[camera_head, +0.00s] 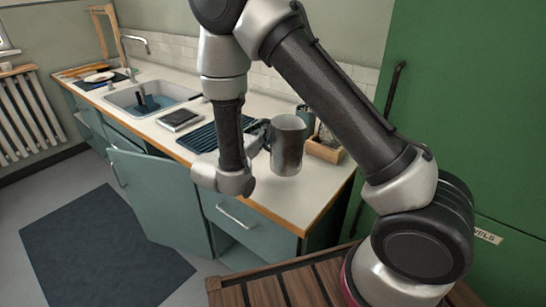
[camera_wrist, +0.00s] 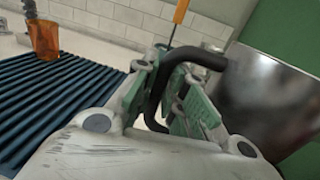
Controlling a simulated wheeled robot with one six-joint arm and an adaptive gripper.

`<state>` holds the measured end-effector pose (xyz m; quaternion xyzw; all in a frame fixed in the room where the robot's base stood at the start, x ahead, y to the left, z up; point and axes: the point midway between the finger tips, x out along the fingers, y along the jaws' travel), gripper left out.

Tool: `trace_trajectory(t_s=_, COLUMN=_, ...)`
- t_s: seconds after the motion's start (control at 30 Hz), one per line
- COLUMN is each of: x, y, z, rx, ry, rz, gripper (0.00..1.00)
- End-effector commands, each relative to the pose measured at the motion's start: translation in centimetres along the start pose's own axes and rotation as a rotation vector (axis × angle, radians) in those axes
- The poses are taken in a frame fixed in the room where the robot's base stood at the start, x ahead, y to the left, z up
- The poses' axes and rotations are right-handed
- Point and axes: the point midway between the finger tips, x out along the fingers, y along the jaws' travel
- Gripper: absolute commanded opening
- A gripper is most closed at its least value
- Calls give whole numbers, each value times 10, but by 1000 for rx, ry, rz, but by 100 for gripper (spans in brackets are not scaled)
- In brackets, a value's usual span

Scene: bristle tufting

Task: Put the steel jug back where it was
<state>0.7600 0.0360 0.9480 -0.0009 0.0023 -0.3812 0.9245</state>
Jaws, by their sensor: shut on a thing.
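The steel jug (camera_head: 287,146) is a grey metal vessel with a black handle, over the right part of the counter in the head view. In the wrist view its large shiny body (camera_wrist: 268,100) fills the right side. My gripper (camera_wrist: 172,98) is shut on the black handle (camera_wrist: 205,57), with green finger pads on either side of it. In the head view my gripper (camera_head: 257,136) is partly hidden behind my arm. The jug looks about upright. I cannot tell whether its base touches the counter.
A dark blue ribbed mat (camera_head: 200,138) lies left of the jug, with an orange cup (camera_wrist: 43,39) by it in the wrist view. A wooden box (camera_head: 325,149) stands right of the jug. The sink (camera_head: 130,98) is farther left. A cabinet door (camera_head: 160,200) hangs open below.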

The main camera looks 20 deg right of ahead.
Motion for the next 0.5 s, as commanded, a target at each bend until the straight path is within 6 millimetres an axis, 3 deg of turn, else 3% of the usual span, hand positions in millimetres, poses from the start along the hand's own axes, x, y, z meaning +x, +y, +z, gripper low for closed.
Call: trace_trajectory(t_s=0.5, x=0, y=0, z=-62, rx=0, ry=-2, rz=0, gripper=0)
